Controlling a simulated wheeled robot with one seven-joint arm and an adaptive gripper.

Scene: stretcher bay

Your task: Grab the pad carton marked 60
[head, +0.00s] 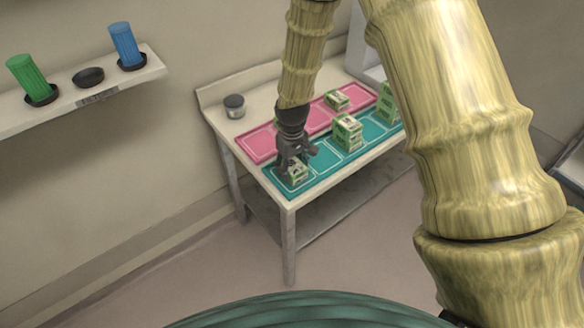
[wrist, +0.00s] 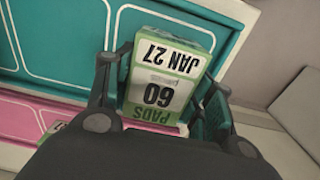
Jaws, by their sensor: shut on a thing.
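The pad carton marked 60 (wrist: 158,92) is green and white. In the wrist view its label reads PADS, 60 and JAN 27, upside down. My gripper (wrist: 165,98) has one finger on each side of it and is shut on it. In the head view the carton (head: 297,171) is at the near left end of the teal mat (head: 318,178), with my gripper (head: 296,160) over it from above. The gripper partly covers the carton there. I cannot tell whether the carton touches the mat.
More green cartons stand on the teal mat, one in the middle (head: 347,132) and one farther right (head: 388,103). Another lies on the pink mat (head: 337,100). A dark-lidded jar (head: 234,106) stands at the table's back left. A wall shelf (head: 88,98) holds green and blue cups.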

